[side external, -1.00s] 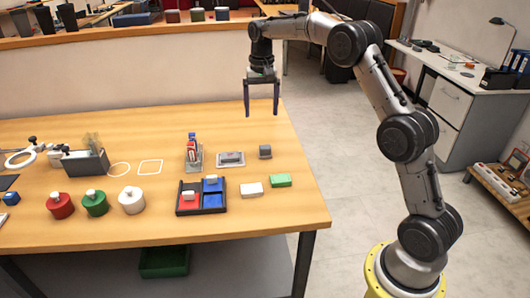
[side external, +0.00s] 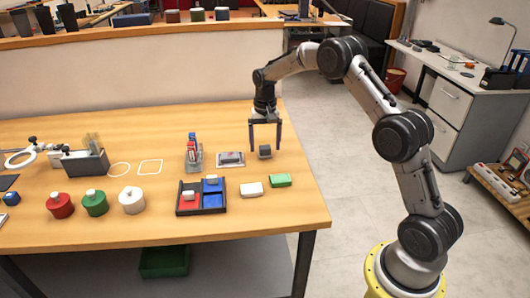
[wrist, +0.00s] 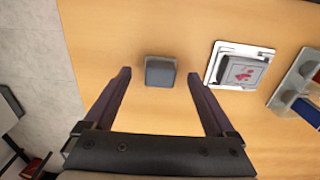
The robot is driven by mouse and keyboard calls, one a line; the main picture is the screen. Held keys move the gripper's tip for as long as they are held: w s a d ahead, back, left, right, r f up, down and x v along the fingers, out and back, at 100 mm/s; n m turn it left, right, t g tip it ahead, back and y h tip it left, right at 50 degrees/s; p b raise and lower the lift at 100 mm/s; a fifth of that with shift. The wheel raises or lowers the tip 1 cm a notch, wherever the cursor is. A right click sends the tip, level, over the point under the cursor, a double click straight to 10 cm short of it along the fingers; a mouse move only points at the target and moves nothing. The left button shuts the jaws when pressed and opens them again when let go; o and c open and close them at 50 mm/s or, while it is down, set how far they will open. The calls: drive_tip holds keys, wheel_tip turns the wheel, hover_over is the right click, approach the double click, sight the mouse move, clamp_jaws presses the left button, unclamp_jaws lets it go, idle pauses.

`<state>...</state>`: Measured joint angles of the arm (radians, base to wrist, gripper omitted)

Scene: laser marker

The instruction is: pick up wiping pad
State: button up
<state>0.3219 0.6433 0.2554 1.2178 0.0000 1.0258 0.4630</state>
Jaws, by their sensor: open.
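A small dark grey block (side external: 265,152), which looks like the wiping pad, stands on the wooden table near its right edge. In the wrist view the grey block (wrist: 160,71) lies between and slightly beyond my fingertips. My gripper (side external: 265,149) points down over it, open and empty, with one finger to each side. In the wrist view my gripper (wrist: 159,75) shows clear gaps between both fingers and the block. The exact height of the fingertips above the table is hard to tell.
A white-rimmed tray with a grey pad (wrist: 240,73) lies close by. The table's right edge is close.

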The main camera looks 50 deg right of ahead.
wheel_tip(320, 180, down, 2)
clamp_jaws()
idle(0.6)
